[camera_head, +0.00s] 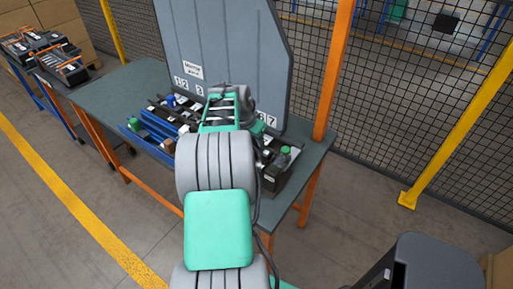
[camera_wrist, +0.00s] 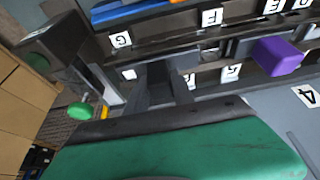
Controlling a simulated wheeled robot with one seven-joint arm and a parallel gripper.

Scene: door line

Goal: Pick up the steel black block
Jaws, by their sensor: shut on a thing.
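My gripper shows in the wrist view (camera_wrist: 160,82) as dark fingers beyond its green body, pointing at the labelled rack. It is shut on a dark piece, taken as the steel black block; fingers and block blend together, so its outline is unclear. In the head view my own arm reaches over the workbench and hides the fingertips and the block. I cannot tell whether the block is still touching the rack.
The rack (camera_wrist: 180,38) carries lettered labels; a purple block (camera_wrist: 278,57) sits at its right. A tall grey panel (camera_head: 225,45) stands behind. A green-topped item (camera_head: 285,150) is at the right end.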

